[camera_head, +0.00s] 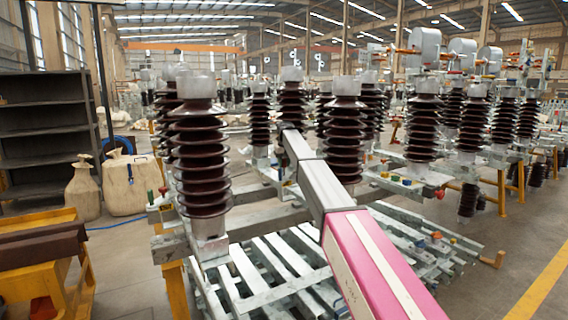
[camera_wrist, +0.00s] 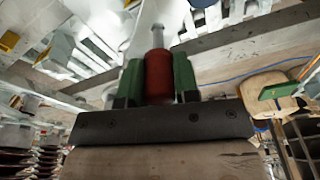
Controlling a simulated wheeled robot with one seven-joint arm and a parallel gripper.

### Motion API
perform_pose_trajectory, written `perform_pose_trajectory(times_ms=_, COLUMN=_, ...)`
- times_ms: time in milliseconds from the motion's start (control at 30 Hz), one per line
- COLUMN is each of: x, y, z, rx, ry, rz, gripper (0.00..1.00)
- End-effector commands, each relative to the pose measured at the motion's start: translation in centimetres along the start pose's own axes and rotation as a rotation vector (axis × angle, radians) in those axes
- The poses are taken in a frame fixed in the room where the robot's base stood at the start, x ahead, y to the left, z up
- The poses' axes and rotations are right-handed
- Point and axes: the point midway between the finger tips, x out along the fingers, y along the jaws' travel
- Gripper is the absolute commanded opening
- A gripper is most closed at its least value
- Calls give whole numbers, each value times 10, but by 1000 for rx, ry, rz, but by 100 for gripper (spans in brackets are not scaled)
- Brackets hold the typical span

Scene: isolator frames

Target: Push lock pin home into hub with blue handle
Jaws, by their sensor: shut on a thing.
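In the wrist view my gripper (camera_wrist: 158,78) has its two green fingers shut on a dark red, cylinder-shaped handle (camera_wrist: 158,66). A grey pin (camera_wrist: 157,36) sticks out beyond the handle. It points towards pale metal framework, and I cannot tell whether its tip is in a hub or clear of it. In the head view my gripper is hidden beyond my arm. A small blue part (camera_head: 406,183) sits on the frame right of my arm. Small red and green knobs (camera_head: 155,193) sit at the frame's left end. I cannot clearly make out a hub with a blue handle.
Tall brown ribbed insulators (camera_head: 199,150) stand close on both sides of my arm. Metal slats (camera_head: 258,268) lie low beneath. A dark shelf (camera_head: 45,130), tan sacks (camera_head: 125,185) and a yellow cart (camera_head: 45,260) are at the left. The floor at the right is open.

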Motion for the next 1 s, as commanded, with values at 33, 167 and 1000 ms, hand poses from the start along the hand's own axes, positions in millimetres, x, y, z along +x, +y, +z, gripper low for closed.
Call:
perform_pose_trajectory(times_ms=33, x=1, y=0, z=0, rx=0, ry=0, rz=0, gripper=3)
perform_pose_trajectory(times_ms=167, x=4, y=0, z=1, rx=0, ry=0, rz=0, gripper=3)
perform_pose_trajectory(times_ms=1000, x=10, y=0, z=2, rx=0, ry=0, rz=0, gripper=3)
